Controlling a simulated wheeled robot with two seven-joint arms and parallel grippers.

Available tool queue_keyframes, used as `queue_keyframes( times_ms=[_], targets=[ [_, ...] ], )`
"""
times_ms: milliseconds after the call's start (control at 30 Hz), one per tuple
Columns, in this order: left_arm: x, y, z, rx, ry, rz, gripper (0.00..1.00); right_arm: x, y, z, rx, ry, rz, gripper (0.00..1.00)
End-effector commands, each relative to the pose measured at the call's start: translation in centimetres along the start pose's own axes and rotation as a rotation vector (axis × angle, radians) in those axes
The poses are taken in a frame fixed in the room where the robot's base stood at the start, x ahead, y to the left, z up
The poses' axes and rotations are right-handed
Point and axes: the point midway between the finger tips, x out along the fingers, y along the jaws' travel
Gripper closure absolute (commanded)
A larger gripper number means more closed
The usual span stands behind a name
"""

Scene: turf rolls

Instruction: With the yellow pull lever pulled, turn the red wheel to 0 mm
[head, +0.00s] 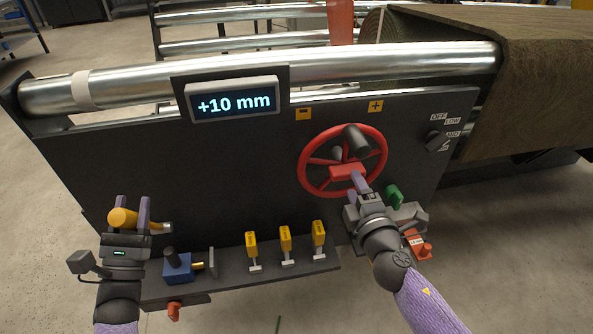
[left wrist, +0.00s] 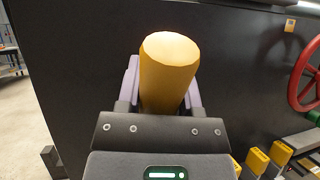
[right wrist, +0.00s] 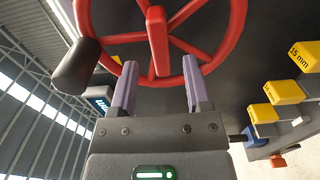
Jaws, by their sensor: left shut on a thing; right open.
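The display (head: 234,102) reads "+10 mm". The red wheel (head: 375,142) is on the dark panel, with a dark knob on its upper rim in the head view. My left gripper (head: 129,214) is shut on the yellow pull lever (head: 122,218), whose yellow end stands between the fingers in the left wrist view (left wrist: 168,75). My right gripper (head: 357,188) is open at the lower part of the wheel. In the right wrist view its fingers (right wrist: 160,88) stand apart, on either side of the red bar (right wrist: 158,45) near the rim; contact cannot be told.
Several yellow blocks (head: 285,239) and a blue block (head: 178,268) stand on the lower ledge. A green part (head: 394,196) and a red-orange knob (head: 424,250) are close to my right gripper. A rotary switch (head: 435,140) is right of the wheel. Metal rollers (head: 280,75) run above the panel.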

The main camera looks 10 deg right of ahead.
Motion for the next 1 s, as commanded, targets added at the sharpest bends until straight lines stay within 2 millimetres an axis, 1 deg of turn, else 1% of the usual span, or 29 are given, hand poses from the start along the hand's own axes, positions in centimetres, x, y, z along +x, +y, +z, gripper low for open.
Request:
queue_keyframes(
  times_ms=[33,100,200,300,500,533,567,600,667,700,767,800,1000],
  targets=[
    [-0.1,-0.1,-0.1,-0.001,0.005,0.0,1.0,1.1,0.1,0.0,0.0,0.0,0.002,0.38],
    [-0.1,-0.1,-0.1,-0.001,0.005,0.0,1.0,2.4,0.0,0.0,0.001,-0.002,0.001,0.38],
    [-0.1,-0.1,-0.1,-0.001,0.005,0.0,1.0,3.5,0.0,0.0,0.002,0.0,0.0,0.38],
    [-0.1,-0.1,-0.1,-0.001,0.004,0.0,1.0,4.0,0.0,0.0,0.002,0.0,-0.001,0.38],
    [-0.1,-0.1,-0.1,-0.001,0.004,0.0,1.0,4.0,-0.1,0.0,0.002,0.001,-0.002,0.38],
    [-0.1,-0.1,-0.1,-0.001,0.004,0.0,1.0,4.0,-0.1,0.0,0.002,0.001,-0.002,0.42],
    [-0.1,-0.1,-0.1,-0.001,0.004,0.0,1.0,4.0,-0.1,0.0,0.002,0.001,-0.002,0.49],
    [-0.1,-0.1,-0.1,-0.001,0.004,0.0,1.0,4.0,-0.1,0.0,0.002,0.001,-0.002,0.57],
    [-0.1,-0.1,-0.1,-0.001,0.004,0.0,1.0,4.0,-0.1,0.0,0.002,0.001,-0.002,0.7],
    [-0.1,-0.1,-0.1,-0.001,0.004,0.0,1.0,4.0,-0.1,0.0,0.002,0.001,-0.002,0.78],
    [-0.1,-0.1,-0.1,-0.001,0.004,0.0,1.0,4.0,-0.1,0.0,0.003,0.001,-0.002,0.91],
    [-0.1,-0.1,-0.1,-0.001,0.004,0.0,1.0,4.0,-0.1,0.0,0.002,0.001,-0.002,1.0],
    [-0.1,-0.1,-0.1,-0.001,0.003,0.0,1.0,4.0,-0.1,0.0,0.003,0.001,-0.002,1.0]
  ],
)
